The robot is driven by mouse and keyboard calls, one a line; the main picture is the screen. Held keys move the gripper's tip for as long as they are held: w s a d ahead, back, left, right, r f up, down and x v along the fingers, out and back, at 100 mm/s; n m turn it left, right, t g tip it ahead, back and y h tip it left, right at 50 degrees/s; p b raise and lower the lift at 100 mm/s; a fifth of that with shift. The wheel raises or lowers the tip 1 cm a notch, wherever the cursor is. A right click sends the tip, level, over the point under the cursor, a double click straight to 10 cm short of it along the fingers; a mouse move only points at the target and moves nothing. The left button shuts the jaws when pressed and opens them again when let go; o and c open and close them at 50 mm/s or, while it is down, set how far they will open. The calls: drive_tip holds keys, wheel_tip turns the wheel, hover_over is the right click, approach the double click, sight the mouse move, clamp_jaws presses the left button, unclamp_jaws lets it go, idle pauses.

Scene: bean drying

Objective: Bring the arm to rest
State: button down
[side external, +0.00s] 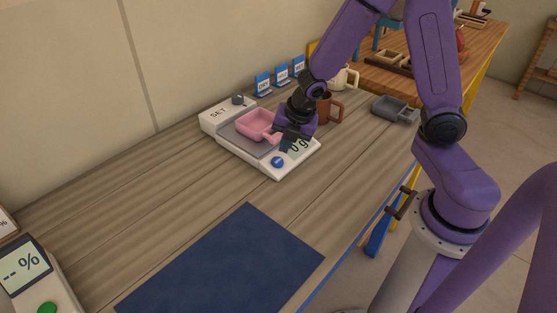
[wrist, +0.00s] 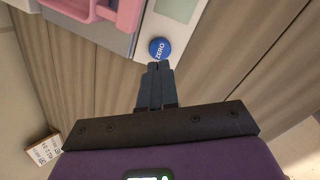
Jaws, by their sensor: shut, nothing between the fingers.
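My gripper (wrist: 157,70) is shut and empty, with its fingertips together at the blue ZERO button (wrist: 160,48) of the white scale in the wrist view. I cannot tell whether the tips touch the button. In the side view my gripper (side external: 287,142) is low over the front part of the scale (side external: 230,148), partly covering its display, which shows a digit and a "g". A pink scoop-like tray (side external: 256,123) sits on the scale's grey plate, left of my gripper. It also shows at the top of the wrist view (wrist: 75,10).
A brown mug (side external: 325,108) stands close behind my gripper, with a cream mug (side external: 347,78) beyond. A grey scoop (side external: 395,110) lies to the right. Blue cards (side external: 281,74) stand along the wall. A dark blue mat (side external: 225,265) and a "-- %" meter (side external: 25,265) are nearer the camera.

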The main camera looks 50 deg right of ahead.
drive_tip(key=s+r+m+g, duration=0.1)
drive_tip(key=s+r+m, duration=0.2)
drive_tip(key=s, duration=0.5)
drive_tip(key=s+a+r+m+g, duration=0.1)
drive_tip(key=s+r+m, duration=0.2)
drive_tip(key=s, duration=0.5)
drive_tip(key=s+a+r+m+g, duration=0.1)
drive_tip(key=s+r+m, duration=0.3)
drive_tip(key=s, duration=0.4)
drive_tip(key=shift+a+m+g, duration=0.25)
drive_tip(key=shift+m+g, duration=0.05)
drive_tip(key=shift+m, duration=0.4)
